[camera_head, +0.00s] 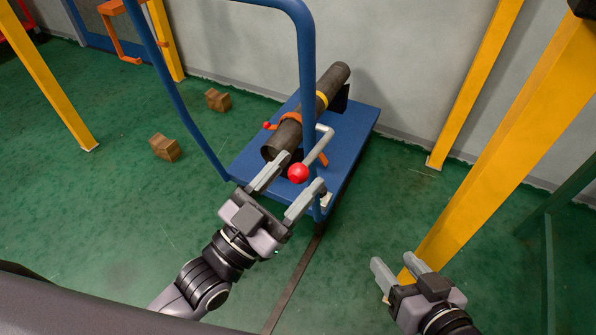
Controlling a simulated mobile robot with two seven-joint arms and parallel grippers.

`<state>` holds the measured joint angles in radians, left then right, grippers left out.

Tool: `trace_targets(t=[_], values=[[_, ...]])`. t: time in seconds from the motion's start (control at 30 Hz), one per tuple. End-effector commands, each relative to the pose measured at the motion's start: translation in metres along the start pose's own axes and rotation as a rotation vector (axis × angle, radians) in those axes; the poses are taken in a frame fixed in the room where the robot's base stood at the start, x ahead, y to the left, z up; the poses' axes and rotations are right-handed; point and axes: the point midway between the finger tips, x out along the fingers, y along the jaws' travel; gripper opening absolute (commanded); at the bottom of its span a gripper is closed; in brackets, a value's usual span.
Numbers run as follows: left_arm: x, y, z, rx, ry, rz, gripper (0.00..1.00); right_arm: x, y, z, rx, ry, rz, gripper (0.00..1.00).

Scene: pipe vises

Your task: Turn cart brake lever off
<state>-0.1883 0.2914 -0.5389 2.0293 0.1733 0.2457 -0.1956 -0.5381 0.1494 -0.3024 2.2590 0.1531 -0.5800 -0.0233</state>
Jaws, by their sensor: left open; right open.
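The blue cart (352,123) stands on the green floor with its tall blue handle frame (306,60) toward me. A grey bent brake lever (318,148) with a red ball knob (298,173) is near the handle's right post. My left gripper (301,171) is open, and its two fingers lie either side of the red knob in the picture. I cannot tell whether a finger touches the knob. My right gripper (393,260) is open and empty, low at the right, apart from the cart.
A dark pipe (333,82) with a yellow band lies on the cart, held by orange clamp parts (290,118). Two wooden blocks (165,148) (217,100) lie on the floor at left. A yellow post (490,150) stands close to my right gripper. The wall is behind the cart.

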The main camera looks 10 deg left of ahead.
Motion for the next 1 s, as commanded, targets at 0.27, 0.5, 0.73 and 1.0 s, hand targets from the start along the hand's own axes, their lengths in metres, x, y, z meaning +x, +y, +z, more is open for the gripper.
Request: trace_targets(t=[0.27,0.5,0.73,1.0], values=[[0.013,0.000,0.000,-0.001,-0.001,0.001,0.57,0.001,-0.001,0.000,0.007,0.004,-0.007,0.57],[0.013,0.000,0.000,-0.001,-0.001,0.001,0.41,0.001,-0.002,0.000,0.008,0.004,-0.008,0.57],[0.013,0.000,0.000,0.000,-0.001,0.001,0.00,0.001,-0.002,-0.001,0.007,0.004,-0.008,0.57],[0.015,-0.001,-0.005,-0.005,-0.019,0.002,0.00,-0.004,0.001,-0.010,-0.021,0.003,0.013,0.57]])
